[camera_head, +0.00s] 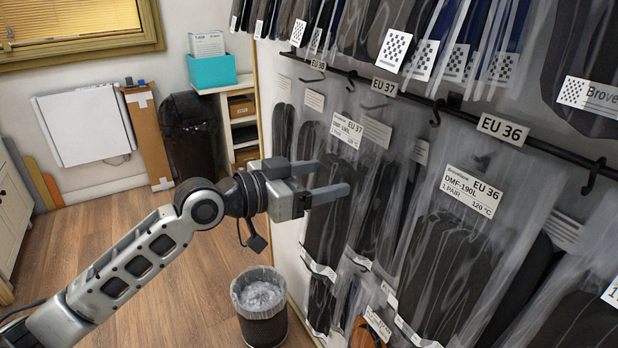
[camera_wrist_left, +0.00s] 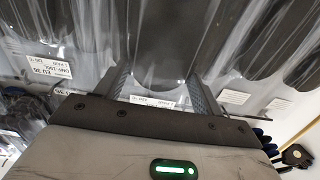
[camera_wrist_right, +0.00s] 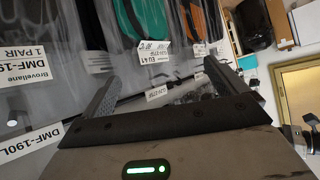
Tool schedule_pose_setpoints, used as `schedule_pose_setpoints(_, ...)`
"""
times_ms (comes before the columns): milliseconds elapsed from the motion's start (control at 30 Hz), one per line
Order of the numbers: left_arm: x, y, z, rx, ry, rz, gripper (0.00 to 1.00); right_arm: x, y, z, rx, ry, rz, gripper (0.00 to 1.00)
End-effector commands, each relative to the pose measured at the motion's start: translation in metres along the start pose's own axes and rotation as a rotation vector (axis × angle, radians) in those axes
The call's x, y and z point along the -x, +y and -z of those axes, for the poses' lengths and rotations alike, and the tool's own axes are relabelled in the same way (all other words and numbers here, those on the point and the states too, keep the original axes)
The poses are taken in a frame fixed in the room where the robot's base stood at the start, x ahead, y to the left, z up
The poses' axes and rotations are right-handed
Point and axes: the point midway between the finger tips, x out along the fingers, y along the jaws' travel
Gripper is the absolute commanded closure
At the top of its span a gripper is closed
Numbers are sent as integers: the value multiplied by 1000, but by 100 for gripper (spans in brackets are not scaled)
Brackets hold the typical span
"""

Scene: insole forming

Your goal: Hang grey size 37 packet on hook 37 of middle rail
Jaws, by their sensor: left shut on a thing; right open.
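A clear packet with dark grey insoles and an EU 37 DMF-190L label (camera_head: 347,130) hangs upright in front of the rack in the head view. My left gripper (camera_head: 328,180) is shut on this packet below its label. Its fingers also show in the left wrist view (camera_wrist_left: 158,82), with dark insoles behind plastic between them. The middle rail (camera_head: 463,112) carries an EU 37 plate (camera_head: 384,87) above and right of the packet. Whether the packet's top touches a hook cannot be told. My right gripper (camera_wrist_right: 158,78) is open and empty in the right wrist view, outside the head view.
An EU 36 packet (camera_head: 465,190) hangs to the right, under the EU 36 plate (camera_head: 503,130). More packets hang above and below, close together. A bin (camera_head: 262,318) stands on the floor beside the rack. The floor (camera_head: 180,285) to the left is clear.

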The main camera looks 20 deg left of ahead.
Motion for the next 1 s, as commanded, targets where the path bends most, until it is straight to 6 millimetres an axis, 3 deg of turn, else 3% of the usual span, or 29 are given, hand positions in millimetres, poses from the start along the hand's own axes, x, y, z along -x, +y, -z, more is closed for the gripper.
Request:
schedule_pose_setpoints(533, -31, 0, -3, 1, 2, -1, 68, 0, 0, -3, 4, -7, 0, 3)
schedule_pose_setpoints(1000, -37, 0, -6, 0, 2, 0, 68, 2, -1, 2, 0, 6, 4, 3)
